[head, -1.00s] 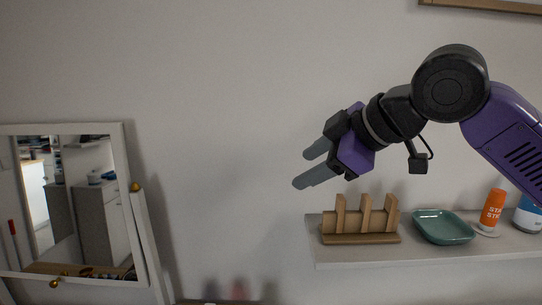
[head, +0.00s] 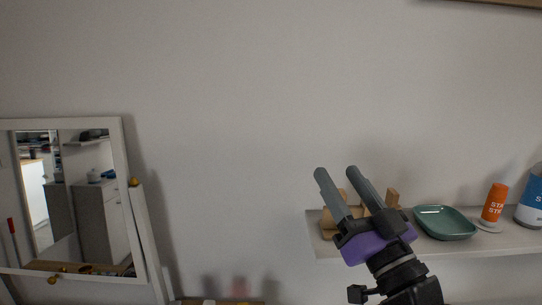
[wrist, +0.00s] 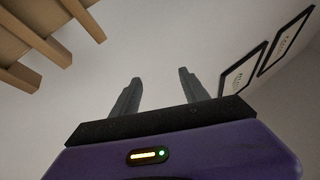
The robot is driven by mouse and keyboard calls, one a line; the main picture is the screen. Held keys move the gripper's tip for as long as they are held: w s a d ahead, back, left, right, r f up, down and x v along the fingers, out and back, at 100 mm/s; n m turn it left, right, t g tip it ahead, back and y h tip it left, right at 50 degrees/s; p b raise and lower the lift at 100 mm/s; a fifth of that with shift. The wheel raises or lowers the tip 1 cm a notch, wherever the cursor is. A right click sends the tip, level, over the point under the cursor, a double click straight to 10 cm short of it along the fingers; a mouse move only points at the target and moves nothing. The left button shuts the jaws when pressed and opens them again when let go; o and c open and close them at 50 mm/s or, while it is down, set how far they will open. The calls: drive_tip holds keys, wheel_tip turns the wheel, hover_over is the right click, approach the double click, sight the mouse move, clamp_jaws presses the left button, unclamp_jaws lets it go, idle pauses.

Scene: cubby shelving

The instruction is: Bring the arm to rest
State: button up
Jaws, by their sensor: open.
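My gripper (head: 335,170) is open and empty in the head view, its two grey fingers pointing up and slightly left. It is in front of the wall shelf and hides part of the wooden rack (head: 328,222). The purple gripper body is below the fingers, and my arm runs down out of the frame's bottom edge. In the wrist view my gripper (wrist: 160,80) shows two fingers apart with bare wall between them.
The shelf (head: 490,243) also holds a teal dish (head: 444,222), an orange bottle (head: 494,203) and a blue-and-white can (head: 532,200). A framed mirror (head: 75,200) stands at left. The wrist view shows wooden slats (wrist: 30,40) and wall frames (wrist: 243,70). The middle wall is clear.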

drive_tip(key=s+d+f+m+h, duration=0.3)
drive_tip(key=s+d+f+h, duration=0.15)
drive_tip(key=s+f, duration=0.3)
drive_tip(key=s+d+f+m+h, duration=0.35)
drive_tip(key=s+f+h, duration=0.3)
drive_tip(key=f, duration=0.25)
drive_tip(key=s+f+n+g+y, duration=0.1)
drive_tip(key=s+f+g, duration=0.1)
drive_tip(key=s+f, duration=0.4)
drive_tip(key=s+f+n+g+b, duration=0.1)
drive_tip(key=s+f, duration=0.4)
drive_tip(key=s, duration=0.7)
drive_tip(key=s+f+n+g+y+b, duration=0.1)
drive_tip(key=s+f+n+g, duration=0.1)
drive_tip(key=s+f, duration=0.4)
drive_tip(key=s+g, duration=0.1)
drive_tip(key=s, duration=0.3)
drive_tip(key=shift+f+g+y, duration=0.3)
drive_tip(key=shift+g, duration=0.1)
